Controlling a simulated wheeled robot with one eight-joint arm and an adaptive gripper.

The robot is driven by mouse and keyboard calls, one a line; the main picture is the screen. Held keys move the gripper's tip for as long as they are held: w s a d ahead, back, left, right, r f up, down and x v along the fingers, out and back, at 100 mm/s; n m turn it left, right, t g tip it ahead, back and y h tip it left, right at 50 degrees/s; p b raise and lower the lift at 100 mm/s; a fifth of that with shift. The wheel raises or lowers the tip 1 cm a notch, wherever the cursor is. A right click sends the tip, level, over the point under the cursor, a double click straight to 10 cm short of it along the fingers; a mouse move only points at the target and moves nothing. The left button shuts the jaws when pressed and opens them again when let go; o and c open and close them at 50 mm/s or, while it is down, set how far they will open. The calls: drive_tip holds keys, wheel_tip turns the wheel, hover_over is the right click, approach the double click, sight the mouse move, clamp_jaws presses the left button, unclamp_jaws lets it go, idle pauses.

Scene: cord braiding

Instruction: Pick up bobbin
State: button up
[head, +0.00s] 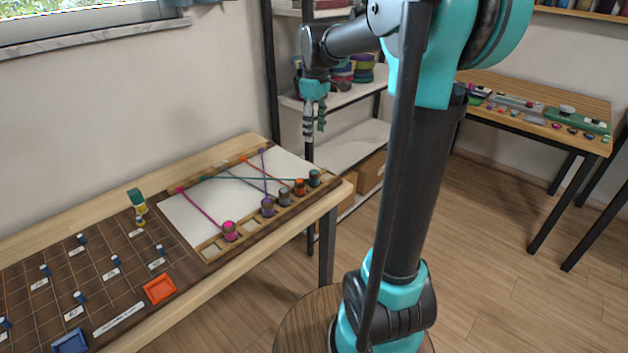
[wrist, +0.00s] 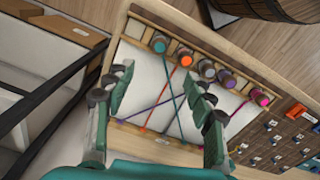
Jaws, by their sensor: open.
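Several bobbins stand in a row in the wooden rack along the near edge of the white braiding board (head: 185,208). They are pink (head: 229,231), purple (head: 268,207), grey-blue (head: 284,197), orange (head: 300,187) and teal (head: 314,178). Coloured cords run from them across the board and cross in the middle. In the wrist view the teal bobbin (wrist: 159,44) and orange bobbin (wrist: 184,55) lie beyond my fingertips, with the pink bobbin (wrist: 261,98) to the right. My gripper (head: 313,132) is open, empty and pointing down, well above the board's far right end. It also shows in the wrist view (wrist: 163,84).
A brown grid panel (head: 100,295) with small blue-topped pegs, an orange tray (head: 160,289) and a blue tray (head: 70,342) adjoins the board's left. A green-and-yellow item (head: 138,205) stands there. A shelf unit (head: 345,147) stands behind my gripper. Another table (head: 540,95) is at right.

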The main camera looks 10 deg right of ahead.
hover_over(314, 172)
drive_tip(key=f, duration=1)
drive_tip(key=shift+w+d+f, duration=0.2)
drive_tip(key=shift+f, duration=0.2)
drive_tip(key=shift+s+a+f, duration=0.1)
drive_tip(key=shift+s+f, duration=0.05)
drive_tip(key=shift+f, duration=1.4)
drive_tip(key=shift+s+a+f, duration=0.1)
drive_tip(key=shift+f, duration=1.45)
drive_tip(key=shift+c, duration=0.3)
clamp_jaws()
